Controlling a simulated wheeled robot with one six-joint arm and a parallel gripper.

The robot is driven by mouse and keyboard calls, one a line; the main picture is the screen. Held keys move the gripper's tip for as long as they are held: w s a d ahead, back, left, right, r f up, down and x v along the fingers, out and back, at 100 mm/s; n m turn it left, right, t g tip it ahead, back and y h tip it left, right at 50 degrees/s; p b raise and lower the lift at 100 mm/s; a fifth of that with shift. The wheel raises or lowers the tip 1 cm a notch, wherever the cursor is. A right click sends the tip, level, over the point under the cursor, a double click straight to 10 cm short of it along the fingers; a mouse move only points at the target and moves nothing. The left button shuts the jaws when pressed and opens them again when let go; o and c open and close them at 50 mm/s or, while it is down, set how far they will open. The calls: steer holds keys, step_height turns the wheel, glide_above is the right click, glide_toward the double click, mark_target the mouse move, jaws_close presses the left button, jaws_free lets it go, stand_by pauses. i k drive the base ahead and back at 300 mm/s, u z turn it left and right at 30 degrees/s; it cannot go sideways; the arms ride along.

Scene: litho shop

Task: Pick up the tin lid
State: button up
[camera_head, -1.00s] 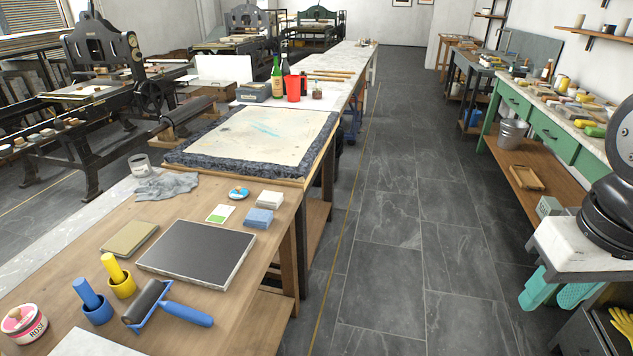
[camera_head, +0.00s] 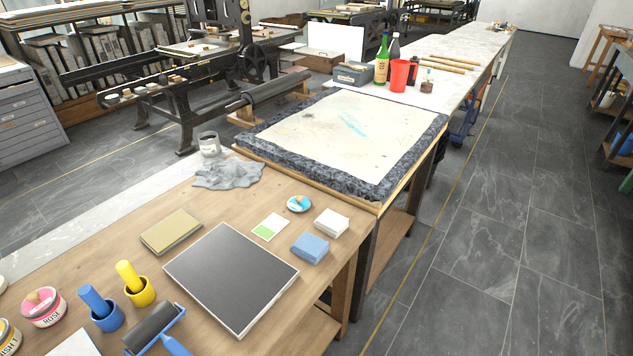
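A small round blue-and-white disc (camera_head: 299,203), which looks like a tin lid, lies on the wooden bench (camera_head: 225,193). A small orange-tan patch or piece shows on it, too small to make out. It lies between a white card with a green patch (camera_head: 270,227) and a white block (camera_head: 331,223), apart from both. A pink tin labelled ROSE (camera_head: 42,308) stands at the lower left with a pink top. My gripper is not in view.
A blue block (camera_head: 310,248), a dark slab (camera_head: 230,278), a tan pad (camera_head: 171,231) and a grey cloth (camera_head: 228,175) lie around the disc. A litho stone (camera_head: 400,175) stands behind. A blue-handled roller (camera_head: 155,328) lies in front. Open floor (camera_head: 480,250) is at the right.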

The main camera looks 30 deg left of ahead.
mark_target(298, 203)
steer(key=i, duration=1.55)
steer(key=u, duration=2.15)
